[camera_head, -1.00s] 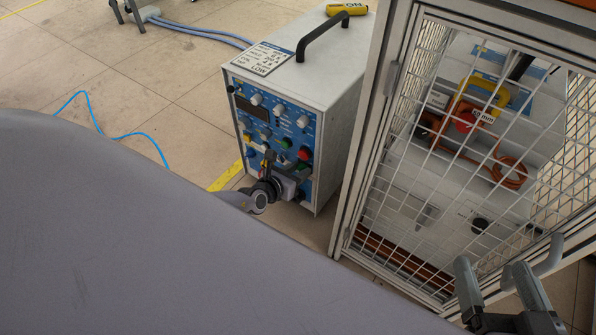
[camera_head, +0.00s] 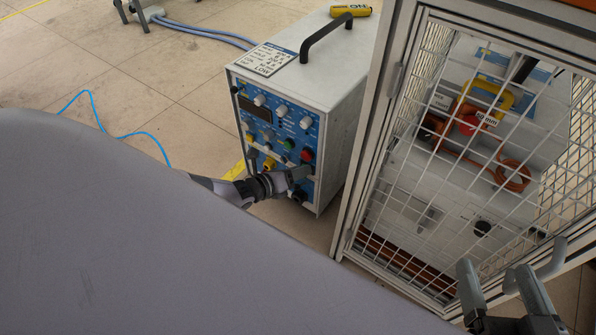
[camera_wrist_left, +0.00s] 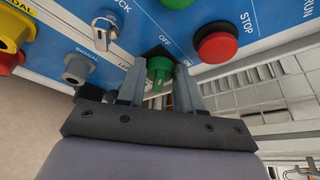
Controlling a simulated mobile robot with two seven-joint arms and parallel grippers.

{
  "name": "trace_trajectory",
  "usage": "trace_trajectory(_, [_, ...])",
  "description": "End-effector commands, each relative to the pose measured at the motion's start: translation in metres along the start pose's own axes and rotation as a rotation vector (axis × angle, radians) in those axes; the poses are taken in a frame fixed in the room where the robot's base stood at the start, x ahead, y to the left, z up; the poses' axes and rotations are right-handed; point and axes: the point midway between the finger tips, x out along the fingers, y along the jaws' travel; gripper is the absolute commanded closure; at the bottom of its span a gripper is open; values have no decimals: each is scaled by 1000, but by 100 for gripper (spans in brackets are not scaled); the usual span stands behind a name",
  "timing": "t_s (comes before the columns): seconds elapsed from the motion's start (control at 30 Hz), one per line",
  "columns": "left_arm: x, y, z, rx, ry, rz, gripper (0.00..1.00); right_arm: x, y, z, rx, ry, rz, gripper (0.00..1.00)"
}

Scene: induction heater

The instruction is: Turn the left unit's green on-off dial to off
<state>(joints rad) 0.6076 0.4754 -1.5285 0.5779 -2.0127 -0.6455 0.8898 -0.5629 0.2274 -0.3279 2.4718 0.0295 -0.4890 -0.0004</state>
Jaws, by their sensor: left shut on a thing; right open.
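The left unit (camera_head: 343,90) is a pale box with a blue front panel in the head view. In the left wrist view its green on-off dial (camera_wrist_left: 158,68) sits between the two grey fingers of my left gripper (camera_wrist_left: 160,82), which is shut on it. The words OFF and ON are printed beside the dial; its exact pointing is hard to tell. In the head view my left gripper (camera_head: 297,175) is at the panel's lower right and hides the dial. My right gripper (camera_head: 497,283) is open and empty at the lower right, in front of the mesh cage.
A red stop button (camera_wrist_left: 216,46) and a green button (camera_wrist_left: 178,3) are close to the dial. A mesh cage (camera_head: 400,160) stands right of the unit. A blue cable (camera_head: 125,135) crosses the floor.

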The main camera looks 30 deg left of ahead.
Motion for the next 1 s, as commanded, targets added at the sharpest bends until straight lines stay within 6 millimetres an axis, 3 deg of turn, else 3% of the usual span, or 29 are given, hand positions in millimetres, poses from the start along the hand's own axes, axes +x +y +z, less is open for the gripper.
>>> trace_trajectory(0.83, [1,1,3,-109,-7,-43,95,0,0,1,0,-1,0,22])
trace_trajectory(0.87, [1,1,3,-109,-7,-43,58,0,0,1,0,-1,0,22])
trace_trajectory(0.9, [1,1,3,-109,-7,-43,45,0,0,1,0,-1,0,22])
trace_trajectory(0.93, [1,1,3,-108,-7,-43,40,0,0,1,0,-1,0,22])
trace_trajectory(1.0, [1,1,2,-108,-6,-43,40,0,0,1,0,-1,0,22])
